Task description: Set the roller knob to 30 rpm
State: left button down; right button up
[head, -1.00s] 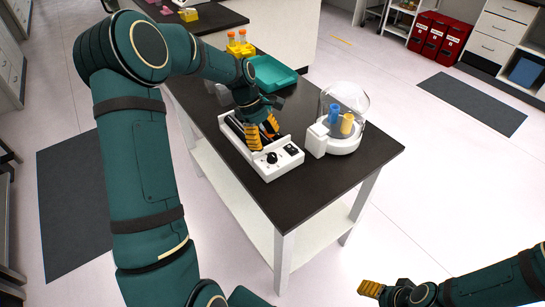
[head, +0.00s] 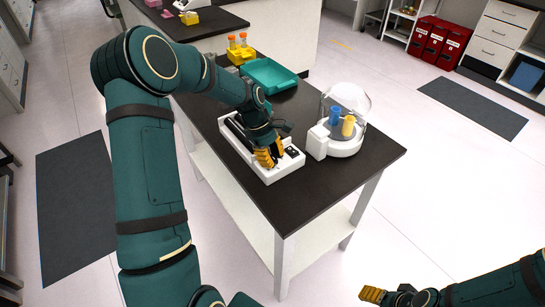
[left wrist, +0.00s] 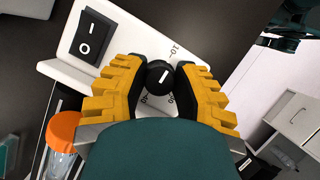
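The white roller device (head: 238,157) lies on the dark tabletop. Its end panel (left wrist: 125,45) carries a black rocker switch (left wrist: 92,38) marked I and O. The round black roller knob (left wrist: 158,75) has a white line that slants on its face. A printed 10 shows above it; other numbers below are partly covered. My left gripper (head: 269,157) is over the panel and hides the knob in the head view. In the left wrist view its two fingers (left wrist: 161,76) stand apart on either side of the knob; contact is not clear. My right gripper (head: 371,294) is far from the device, at the bottom.
A white device with a clear dome (head: 342,111) and blue and yellow parts stands close to the right of the panel. A teal tray (head: 270,74) and a yellow rack (head: 240,57) with orange-capped tubes are farther back. The table's front corner is clear.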

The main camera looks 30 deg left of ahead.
dwell(0.4)
pick_arm(q)
jog(key=m+g+p, duration=0.1)
jog(key=m+p, duration=0.1)
jog(key=shift+r+m, duration=0.1)
jog(key=shift+m, duration=0.2)
jog(key=m+g+p, duration=0.1)
jog(key=m+p, duration=0.1)
jog(key=shift+d+m, duration=0.1)
jog(key=shift+m, duration=0.2)
jog(key=shift+m+g+y+p, duration=0.3)
jog(key=shift+m+p, duration=0.05)
jog(key=shift+m, duration=0.55)
jog(key=shift+s+f+m+g+y+p, duration=0.1)
jog(key=shift+m+g+y+p, duration=0.2)
jog(key=shift+m, duration=0.65)
jog(key=shift+f+m+g+y+p, duration=0.1)
jog(key=shift+m+g+y+p, duration=0.2)
jog(key=shift+m, duration=0.65)
jog(key=c, duration=0.7)
grip_release()
jog(key=shift+o, duration=0.2)
jog(key=shift+a+r, duration=0.15)
jog(key=shift+a, duration=0.05)
